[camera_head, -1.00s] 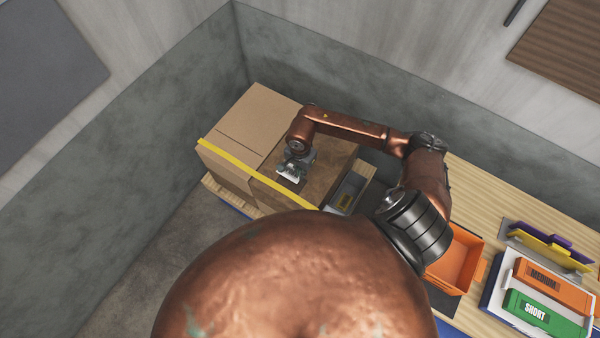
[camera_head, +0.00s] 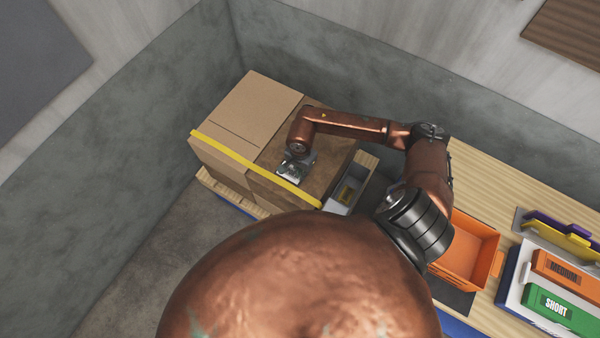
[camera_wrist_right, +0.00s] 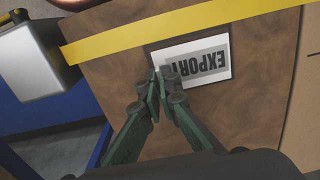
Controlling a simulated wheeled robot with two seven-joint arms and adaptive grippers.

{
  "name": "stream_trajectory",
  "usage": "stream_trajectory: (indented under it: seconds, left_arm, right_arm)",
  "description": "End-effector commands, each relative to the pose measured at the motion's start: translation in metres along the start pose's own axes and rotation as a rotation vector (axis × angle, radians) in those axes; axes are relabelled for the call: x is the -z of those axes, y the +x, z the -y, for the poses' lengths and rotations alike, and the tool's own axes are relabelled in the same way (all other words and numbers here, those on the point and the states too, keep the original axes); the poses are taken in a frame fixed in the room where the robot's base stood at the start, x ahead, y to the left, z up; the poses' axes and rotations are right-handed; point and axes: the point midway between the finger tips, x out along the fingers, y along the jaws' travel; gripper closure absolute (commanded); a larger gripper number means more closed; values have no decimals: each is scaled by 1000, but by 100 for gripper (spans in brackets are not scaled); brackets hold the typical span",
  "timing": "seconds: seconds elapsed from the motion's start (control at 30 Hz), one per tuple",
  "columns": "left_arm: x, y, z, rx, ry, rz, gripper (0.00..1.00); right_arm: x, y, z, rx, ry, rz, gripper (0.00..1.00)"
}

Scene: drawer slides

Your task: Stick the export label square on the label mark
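The export label (camera_wrist_right: 205,62) is a white card with a grey band and the word EXPORT, upside down in the right wrist view. It lies over a dark rectangular label mark (camera_wrist_right: 153,46) on the brown box face. In the head view my right gripper (camera_head: 294,168) is over the brown box top (camera_head: 325,140). My left gripper is not in view.
Yellow tape (camera_head: 250,165) runs along the box edge. A paler carton (camera_head: 255,105) adjoins it. A grey tray (camera_head: 345,192) stands right of the box. An orange bin (camera_head: 465,250) and trays marked MEDIUM (camera_head: 565,270) and SHORT (camera_head: 558,307) are farther right.

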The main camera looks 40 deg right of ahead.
Motion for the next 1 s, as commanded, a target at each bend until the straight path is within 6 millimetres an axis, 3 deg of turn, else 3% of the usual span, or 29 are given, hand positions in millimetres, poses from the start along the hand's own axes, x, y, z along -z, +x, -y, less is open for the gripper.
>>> stream_trajectory:
  seconds: [1.0]
  left_arm:
    - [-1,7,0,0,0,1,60]
  right_arm:
    - [0,8,0,0,0,0,100]
